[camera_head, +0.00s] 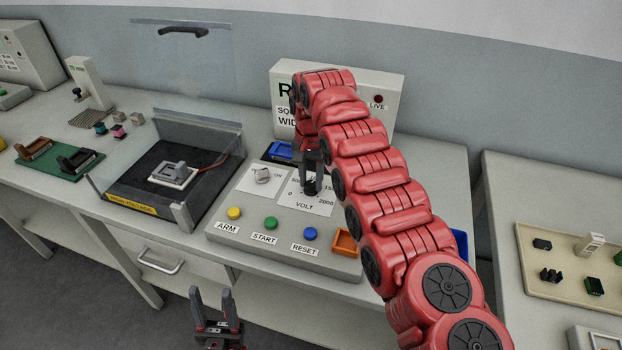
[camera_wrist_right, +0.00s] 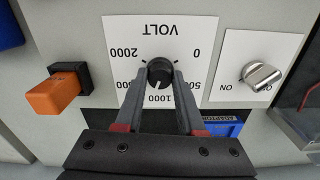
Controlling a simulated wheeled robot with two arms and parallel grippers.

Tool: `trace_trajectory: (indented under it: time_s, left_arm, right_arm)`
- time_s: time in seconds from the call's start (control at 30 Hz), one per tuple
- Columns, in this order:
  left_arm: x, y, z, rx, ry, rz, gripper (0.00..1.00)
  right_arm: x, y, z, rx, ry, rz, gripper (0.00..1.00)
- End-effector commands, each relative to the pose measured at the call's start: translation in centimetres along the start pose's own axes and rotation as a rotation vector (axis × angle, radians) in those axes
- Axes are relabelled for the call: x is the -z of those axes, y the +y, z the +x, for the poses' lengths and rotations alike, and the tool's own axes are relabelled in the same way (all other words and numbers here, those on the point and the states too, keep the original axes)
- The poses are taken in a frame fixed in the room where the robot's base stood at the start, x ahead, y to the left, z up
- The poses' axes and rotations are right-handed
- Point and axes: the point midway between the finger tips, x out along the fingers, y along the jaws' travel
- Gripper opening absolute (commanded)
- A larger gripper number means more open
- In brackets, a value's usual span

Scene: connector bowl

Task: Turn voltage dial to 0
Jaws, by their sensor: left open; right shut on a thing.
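The black voltage dial sits on a white VOLT label (camera_head: 318,202) on the grey control panel. In the right wrist view the dial (camera_wrist_right: 159,72) lies between my fingertips, and its white mark points roughly toward 1000. The 0 is printed on the upper right of the label there. My right gripper (camera_head: 311,184) reaches down from above and is shut on the dial; it also shows in the right wrist view (camera_wrist_right: 160,80). My left gripper (camera_head: 214,300) is open and empty, low in front of the table.
Beside the dial is a silver ON switch (camera_head: 262,175). Yellow (camera_head: 234,213), green (camera_head: 270,222) and blue (camera_head: 309,233) buttons line the panel front. An orange plug piece (camera_wrist_right: 52,96) is near the dial. A clear-walled test fixture (camera_head: 150,205) stands left.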

Motion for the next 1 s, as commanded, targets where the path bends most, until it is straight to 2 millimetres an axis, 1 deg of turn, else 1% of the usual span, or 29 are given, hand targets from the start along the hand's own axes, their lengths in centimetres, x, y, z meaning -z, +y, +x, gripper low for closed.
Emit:
trace_trajectory:
  time_s: [1.0]
  left_arm:
    - [0.3, -0.1, 1.9, 0.0, 0.0, 0.0, 0.5]
  right_arm:
    - [0.1, 0.0, -0.2, 0.0, 0.002, -0.96, 0.0]
